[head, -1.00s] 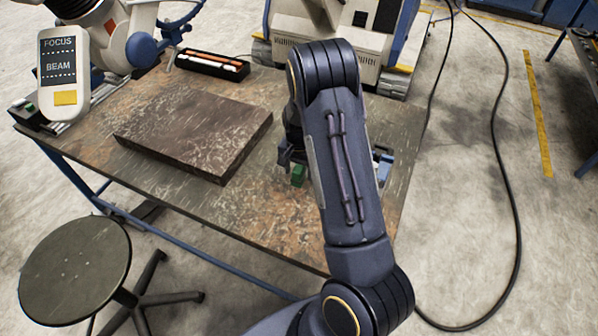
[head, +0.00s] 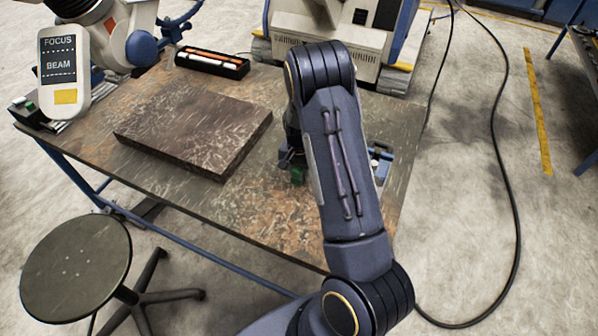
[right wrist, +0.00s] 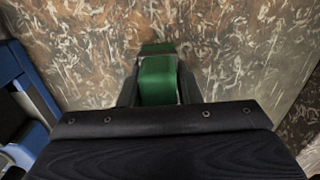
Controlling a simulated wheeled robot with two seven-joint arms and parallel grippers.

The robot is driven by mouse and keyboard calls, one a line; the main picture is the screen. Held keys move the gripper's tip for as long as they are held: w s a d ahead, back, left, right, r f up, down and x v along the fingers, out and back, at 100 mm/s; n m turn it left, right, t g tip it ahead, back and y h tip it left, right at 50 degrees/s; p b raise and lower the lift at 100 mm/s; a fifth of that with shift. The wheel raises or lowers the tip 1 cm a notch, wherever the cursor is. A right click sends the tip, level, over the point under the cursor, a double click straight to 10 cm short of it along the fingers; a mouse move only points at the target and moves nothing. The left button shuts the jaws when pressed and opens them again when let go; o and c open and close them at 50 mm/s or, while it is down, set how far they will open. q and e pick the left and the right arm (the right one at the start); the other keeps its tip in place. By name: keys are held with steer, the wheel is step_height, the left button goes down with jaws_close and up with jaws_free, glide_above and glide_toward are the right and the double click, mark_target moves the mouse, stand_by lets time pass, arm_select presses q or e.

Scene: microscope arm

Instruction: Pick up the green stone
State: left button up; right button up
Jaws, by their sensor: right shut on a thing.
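The green stone (right wrist: 158,78) is a small green block between the two fingers of my right gripper (right wrist: 160,90) in the right wrist view. My right gripper is shut on it. In the head view the stone (head: 298,174) shows only in part beside my right gripper (head: 290,160), low over the table's right part. My arm hides much of both there. I cannot tell whether the stone touches the table. My left gripper is not in view.
The worn table (head: 270,220) holds a dark slab (head: 195,128) left of the gripper. A blue item (head: 380,165) lies just right of my arm. A black tray (head: 212,63) with rods and the microscope's FOCUS/BEAM panel (head: 63,70) are further back. A stool (head: 75,265) stands in front.

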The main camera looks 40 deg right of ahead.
steer(key=shift+w+r+b, duration=0.1)
steer(key=shift+r+b, duration=0.2)
steer(key=shift+r, duration=0.25)
steer(key=r, duration=0.1)
steer(key=r+b, duration=0.1)
steer(key=shift+s+d+r, duration=0.2)
steer(key=shift+s+r, duration=0.05)
steer(key=shift+r, duration=0.1)
steer(key=s+d+r+b, duration=0.2)
steer(key=s+d+r, duration=0.5)
steer(key=s+r, duration=0.2)
steer(key=shift+s+d+r, duration=0.15)
steer(key=shift+s+d, duration=0.1)
steer(key=shift+s, duration=0.9)
